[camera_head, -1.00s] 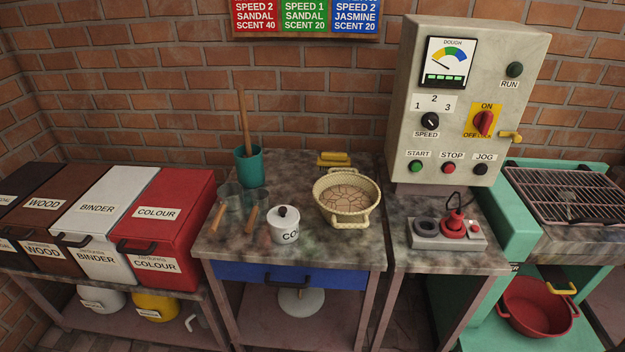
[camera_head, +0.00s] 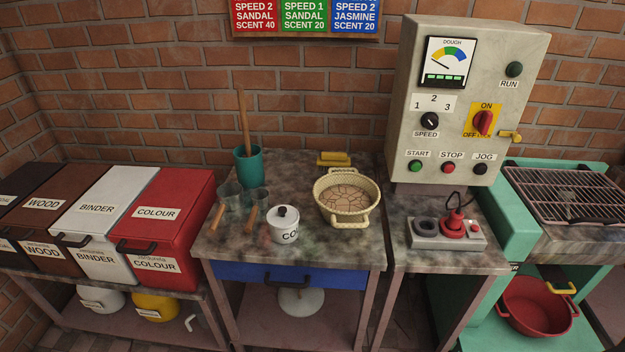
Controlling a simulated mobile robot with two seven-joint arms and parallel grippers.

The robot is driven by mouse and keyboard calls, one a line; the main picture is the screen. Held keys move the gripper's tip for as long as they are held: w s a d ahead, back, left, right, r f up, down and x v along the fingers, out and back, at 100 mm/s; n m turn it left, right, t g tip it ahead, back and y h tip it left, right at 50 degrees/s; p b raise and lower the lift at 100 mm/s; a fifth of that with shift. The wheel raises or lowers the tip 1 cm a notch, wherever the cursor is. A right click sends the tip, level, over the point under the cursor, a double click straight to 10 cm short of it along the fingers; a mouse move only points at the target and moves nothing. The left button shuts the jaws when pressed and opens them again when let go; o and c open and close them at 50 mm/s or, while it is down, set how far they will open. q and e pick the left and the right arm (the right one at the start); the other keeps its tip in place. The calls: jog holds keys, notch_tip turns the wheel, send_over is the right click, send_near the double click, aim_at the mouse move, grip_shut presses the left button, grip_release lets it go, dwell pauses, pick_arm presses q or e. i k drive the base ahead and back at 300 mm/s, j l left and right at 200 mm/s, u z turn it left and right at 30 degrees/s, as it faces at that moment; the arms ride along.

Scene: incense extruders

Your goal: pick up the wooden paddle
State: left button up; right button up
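The wooden paddle (camera_head: 244,122) stands upright in a teal cup (camera_head: 249,167) at the back left of the stone-topped table. Its long brown handle rises well above the cup's rim, against the brick wall. Its lower end is hidden inside the cup. Neither of my grippers shows in the head view.
Two scoops with wooden handles (camera_head: 217,217) lie just in front of the cup. A white lidded pot (camera_head: 284,225) and a cream basket (camera_head: 346,197) stand to the right. A red bin (camera_head: 165,215) is at the left. The control box (camera_head: 461,100) rises on the right.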

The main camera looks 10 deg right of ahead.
aim_at(241, 96)
jog(key=i+j+z, duration=0.15)
jog(key=j+z, duration=0.2)
jog(key=i+j+z, duration=0.1)
jog(key=j+z, duration=0.55)
jog(key=j, duration=0.25)
jog(key=i, duration=0.05)
